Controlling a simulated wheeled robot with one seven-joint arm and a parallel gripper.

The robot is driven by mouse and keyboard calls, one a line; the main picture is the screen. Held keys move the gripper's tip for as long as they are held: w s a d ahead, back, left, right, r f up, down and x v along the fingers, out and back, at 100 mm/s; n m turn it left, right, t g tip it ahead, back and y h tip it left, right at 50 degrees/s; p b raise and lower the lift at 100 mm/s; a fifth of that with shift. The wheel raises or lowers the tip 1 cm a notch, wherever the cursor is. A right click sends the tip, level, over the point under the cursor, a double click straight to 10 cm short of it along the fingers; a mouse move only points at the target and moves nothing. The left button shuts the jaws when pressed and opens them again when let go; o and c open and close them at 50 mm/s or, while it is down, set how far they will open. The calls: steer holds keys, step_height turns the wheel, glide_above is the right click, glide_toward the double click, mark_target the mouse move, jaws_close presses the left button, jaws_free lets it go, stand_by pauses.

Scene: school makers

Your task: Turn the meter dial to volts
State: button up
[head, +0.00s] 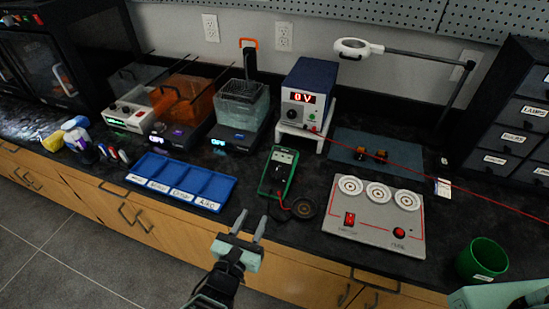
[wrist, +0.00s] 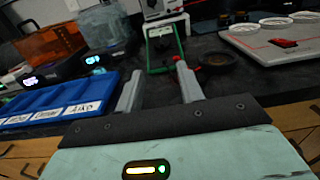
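The meter (head: 279,171) is a green-cased handheld unit lying on the dark counter, right of the blue tray. Its dial, on the dark face, is too small to read in the head view. The meter also shows at the top middle of the wrist view (wrist: 165,47), where the fingers stand in front of its near side. My gripper (head: 251,222) is open and empty. It is at the counter's front edge, nearer than the meter and apart from it. In the wrist view the two grey fingers (wrist: 158,82) are spread and point toward the meter.
A black coiled lead (head: 304,208) lies right of the meter. A blue labelled tray (head: 181,182) is on the left. A power supply (head: 306,91) reading "0 V" stands behind on a white stand. A grey panel (head: 375,222) with round dials and a green cup (head: 482,260) are right.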

mark_target(277, 170)
steer(key=p+x, duration=0.5)
steer(key=x, duration=1.2)
steer(key=shift+d, duration=0.1)
